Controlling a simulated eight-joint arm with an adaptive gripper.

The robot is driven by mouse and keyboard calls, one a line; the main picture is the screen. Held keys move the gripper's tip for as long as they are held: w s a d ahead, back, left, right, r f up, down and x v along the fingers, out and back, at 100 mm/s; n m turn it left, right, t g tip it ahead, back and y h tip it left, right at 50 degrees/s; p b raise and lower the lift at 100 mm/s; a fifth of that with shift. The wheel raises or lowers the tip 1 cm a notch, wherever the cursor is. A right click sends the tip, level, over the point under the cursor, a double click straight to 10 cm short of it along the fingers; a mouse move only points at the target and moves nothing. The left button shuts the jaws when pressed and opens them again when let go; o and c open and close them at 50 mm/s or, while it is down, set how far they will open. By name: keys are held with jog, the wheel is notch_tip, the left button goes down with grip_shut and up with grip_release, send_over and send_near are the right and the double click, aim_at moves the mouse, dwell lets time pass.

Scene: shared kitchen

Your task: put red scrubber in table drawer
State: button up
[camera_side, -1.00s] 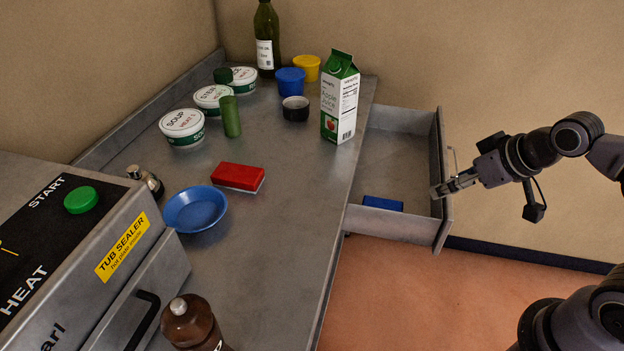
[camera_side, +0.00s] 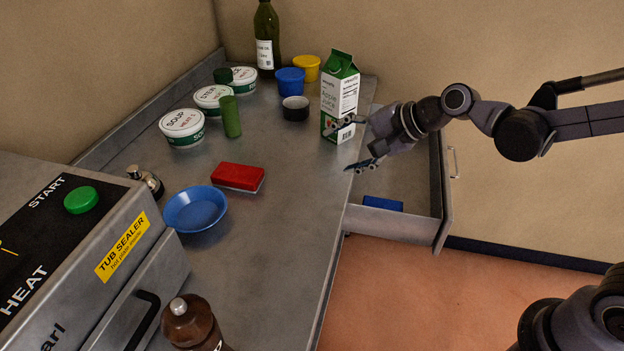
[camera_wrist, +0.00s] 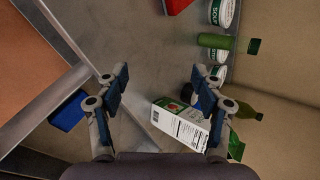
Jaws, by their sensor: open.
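The red scrubber (camera_side: 238,176) lies flat on the metal table, behind and right of the blue bowl. It also shows at the top edge of the wrist view (camera_wrist: 176,5), partly cut off. The table drawer (camera_side: 418,224) is pulled out on the table's right side, with a blue block (camera_side: 383,203) lying inside. My gripper (camera_side: 346,144) is open and empty, above the table's right edge near the drawer and in front of the juice carton. It is well to the right of the scrubber. In the wrist view my two fingers (camera_wrist: 158,88) are spread apart with nothing between their tips.
The apple juice carton (camera_side: 340,98) stands close beside my gripper. A green cylinder (camera_side: 231,117), soup tubs (camera_side: 182,128), a black cup (camera_side: 295,109) and an oil bottle (camera_side: 266,40) stand behind. The blue bowl (camera_side: 195,209) is near the scrubber. The table between scrubber and right edge is clear.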

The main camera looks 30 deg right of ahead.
jog(key=w+a+f+m+y, duration=0.2)
jog(key=w+a+m, duration=0.4)
jog(key=m+t+y, duration=0.1)
jog(key=m+y, duration=0.1)
jog(key=m, duration=0.4)
send_near(234, 171)
jog(key=shift+w+a+f+m, duration=0.3)
jog(key=shift+f+m, duration=0.1)
jog(key=shift+m, duration=0.4)
jog(key=x, duration=1)
jog(key=shift+w+a, duration=0.15)
jog(key=shift+a, duration=0.15)
jog(key=c, duration=1.1)
jog(key=shift+r, duration=0.1)
